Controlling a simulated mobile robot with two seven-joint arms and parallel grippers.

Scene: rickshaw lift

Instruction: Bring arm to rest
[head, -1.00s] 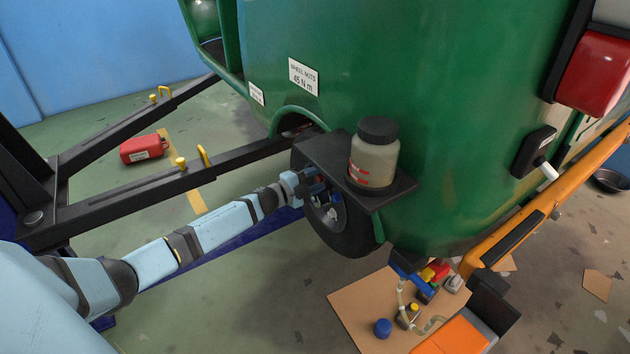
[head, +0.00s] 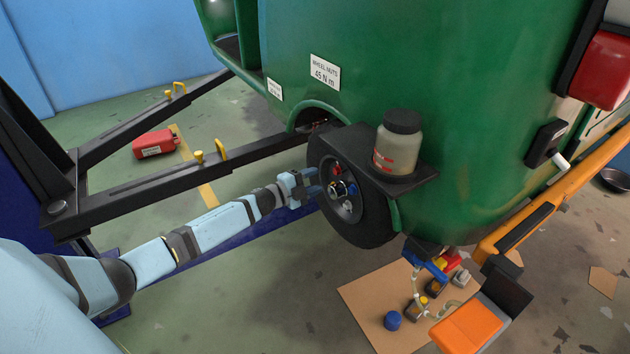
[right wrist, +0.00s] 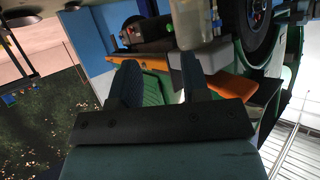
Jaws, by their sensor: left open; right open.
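My left gripper (head: 312,188) is open beside the wheel (head: 372,218) of the green rickshaw (head: 460,90), at the left side of its hub. Coloured nuts (head: 345,187) show on the hub, to the right of the fingertips. I see nothing held between the left fingers. My right gripper (right wrist: 158,78) shows in the right wrist view with its two dark fingers apart and nothing between them.
A lidded jar (head: 396,148) stands on a black shelf (head: 425,176) above the wheel. Black lift arms (head: 160,185) reach under the rickshaw. A red can (head: 155,144) is on the floor. Small parts, including a blue cap (head: 392,320), lie on cardboard (head: 365,300).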

